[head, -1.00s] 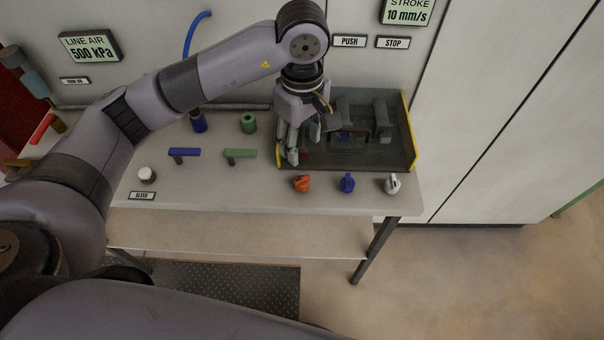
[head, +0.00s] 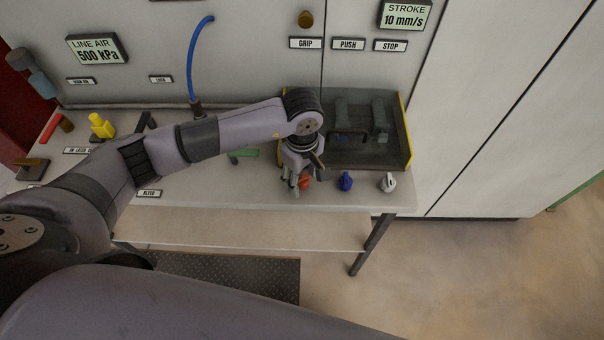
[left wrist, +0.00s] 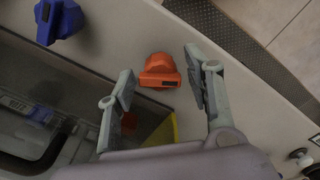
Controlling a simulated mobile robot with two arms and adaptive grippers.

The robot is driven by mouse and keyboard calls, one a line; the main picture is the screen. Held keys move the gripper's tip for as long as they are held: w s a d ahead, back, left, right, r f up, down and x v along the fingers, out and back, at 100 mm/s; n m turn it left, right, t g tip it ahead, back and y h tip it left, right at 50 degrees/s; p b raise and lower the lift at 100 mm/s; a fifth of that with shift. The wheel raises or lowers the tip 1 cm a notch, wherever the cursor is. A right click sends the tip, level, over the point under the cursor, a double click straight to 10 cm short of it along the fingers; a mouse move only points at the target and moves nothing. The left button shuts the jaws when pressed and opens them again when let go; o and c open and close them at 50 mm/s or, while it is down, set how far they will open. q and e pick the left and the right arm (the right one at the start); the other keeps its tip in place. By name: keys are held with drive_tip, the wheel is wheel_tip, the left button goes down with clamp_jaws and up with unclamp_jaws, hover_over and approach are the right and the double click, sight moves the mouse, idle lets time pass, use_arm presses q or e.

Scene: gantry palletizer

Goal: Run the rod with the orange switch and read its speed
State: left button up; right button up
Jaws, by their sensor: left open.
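The orange switch (left wrist: 159,70) is a rotary knob near the front edge of the bench. In the head view the orange switch (head: 304,182) is partly hidden by my left gripper (head: 296,184). In the left wrist view my left gripper (left wrist: 162,92) is open and empty, with the switch a little beyond and between its fingertips, apart from both. A display marked STROKE (head: 404,15) reads 10 mm/s. My right gripper is not in view.
A blue switch (head: 345,181) and a white switch (head: 388,182) stand to the right. Behind them is a dark tray (head: 408,130) with yellow edges. A LINE AIR display (head: 97,49) reads 500 kPa. A green handle (head: 244,153) lies left of the gripper.

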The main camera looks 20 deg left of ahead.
use_arm(q)
drive_tip(key=shift+c, duration=0.2)
clamp_jaws()
idle(0.3)
